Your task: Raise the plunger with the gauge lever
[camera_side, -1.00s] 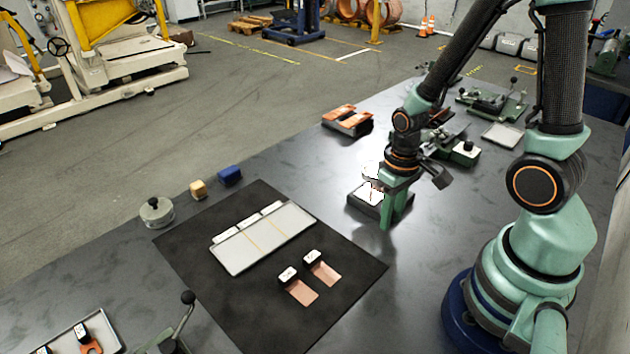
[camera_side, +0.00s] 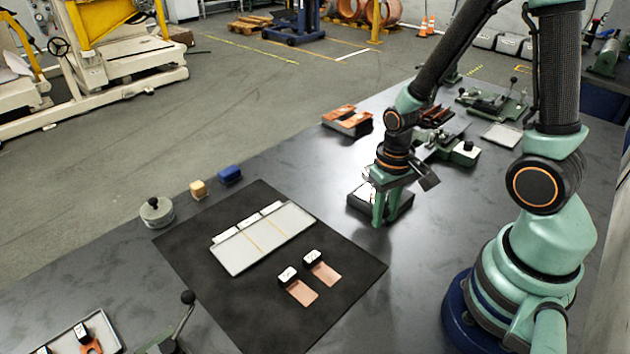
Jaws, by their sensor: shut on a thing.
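A low unit with a dark base (camera_side: 404,204) and a bright white face (camera_side: 364,194) stands on the bench right of the black mat. It appears to be the gauge; its plunger and lever cannot be made out behind my gripper. My gripper (camera_side: 378,219) points down at this unit, its green fingers in front of the base. It is shut on a small part there, apparently the gauge lever, which the fingers hide. How high the plunger stands cannot be seen. Two copper foil pieces (camera_side: 303,293) (camera_side: 326,273) with black-and-white tabs lie on the mat.
A pale divided tray (camera_side: 233,262) lies on the black mat (camera_side: 200,275). Left of it stand a grey knobbed weight (camera_side: 157,214), a tan block (camera_side: 198,189) and a blue block (camera_side: 230,175). A black-knobbed lever (camera_side: 187,298) rises at the front edge. Orange-topped pieces (camera_side: 348,120) lie behind.

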